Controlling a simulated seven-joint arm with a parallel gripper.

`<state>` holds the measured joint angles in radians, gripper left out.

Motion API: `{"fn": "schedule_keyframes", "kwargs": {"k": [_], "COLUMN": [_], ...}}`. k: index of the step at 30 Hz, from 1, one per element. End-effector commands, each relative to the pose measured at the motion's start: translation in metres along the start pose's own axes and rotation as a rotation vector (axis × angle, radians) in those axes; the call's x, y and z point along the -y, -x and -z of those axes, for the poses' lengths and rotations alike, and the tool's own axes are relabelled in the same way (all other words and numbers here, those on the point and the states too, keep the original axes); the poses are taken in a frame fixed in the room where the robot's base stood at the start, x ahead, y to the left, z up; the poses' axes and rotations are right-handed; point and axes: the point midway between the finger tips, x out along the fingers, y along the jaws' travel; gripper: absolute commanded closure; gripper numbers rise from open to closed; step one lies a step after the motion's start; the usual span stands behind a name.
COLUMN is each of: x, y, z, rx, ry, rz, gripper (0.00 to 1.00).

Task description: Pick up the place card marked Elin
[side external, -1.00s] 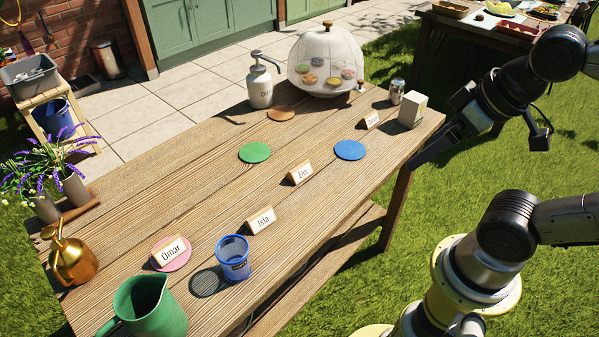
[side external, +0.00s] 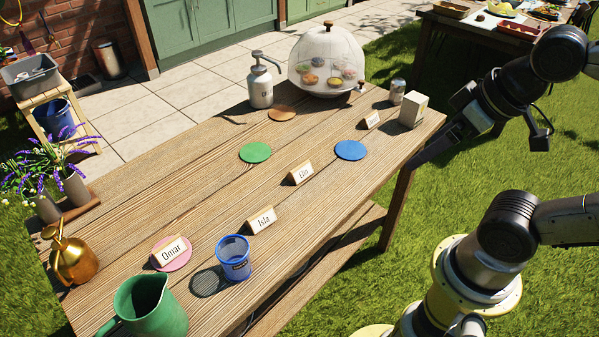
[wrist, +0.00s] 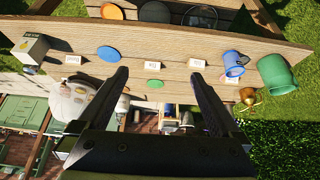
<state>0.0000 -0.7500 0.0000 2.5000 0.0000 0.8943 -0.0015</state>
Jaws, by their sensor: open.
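The place card marked Elin (side external: 300,172) stands like a small tent, white-faced with wooden edges, mid-table near the front edge in the side view. In the wrist view, a pale card (wrist: 152,65) that matches its position shows between my fingertips, well beyond them; its text is unreadable there. My gripper (wrist: 160,74) is open and empty. In the side view, my gripper (side external: 476,150) hangs in the air off the table's right end, apart from every card.
The Isla card (side external: 262,220) stands left of Elin, near a blue cup (side external: 233,258). The Omar card (side external: 169,250) is on a pink disc. A white box (side external: 413,109) stands at the right end.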

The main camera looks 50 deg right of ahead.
Motion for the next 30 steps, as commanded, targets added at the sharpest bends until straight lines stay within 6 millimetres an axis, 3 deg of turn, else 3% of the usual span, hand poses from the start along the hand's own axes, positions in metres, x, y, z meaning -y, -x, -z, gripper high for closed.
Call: {"fn": "schedule_keyframes", "kwargs": {"k": [4,8,12,15,18,21,25,30], "x": [0.0,-0.001,-0.006,-0.011,-0.015,-0.018,-0.02,-0.021], "y": [0.008,-0.011,-0.068,-0.121,-0.169,-0.207,-0.231,-0.252], "z": [0.041,0.102,0.159,0.179,0.181,0.169,0.151,0.147], "rx": [-0.107,-0.144,-0.124,-0.083,-0.029,0.037,0.101,0.11], "ry": [0.007,0.006,-0.001,-0.008,-0.016,-0.024,-0.03,-0.032], "rz": [0.002,0.0,-0.005,-0.009,-0.012,-0.013,-0.014,-0.014], "gripper": [0.0,0.0,0.0,0.0,0.0,0.0,0.0,0.0]}}
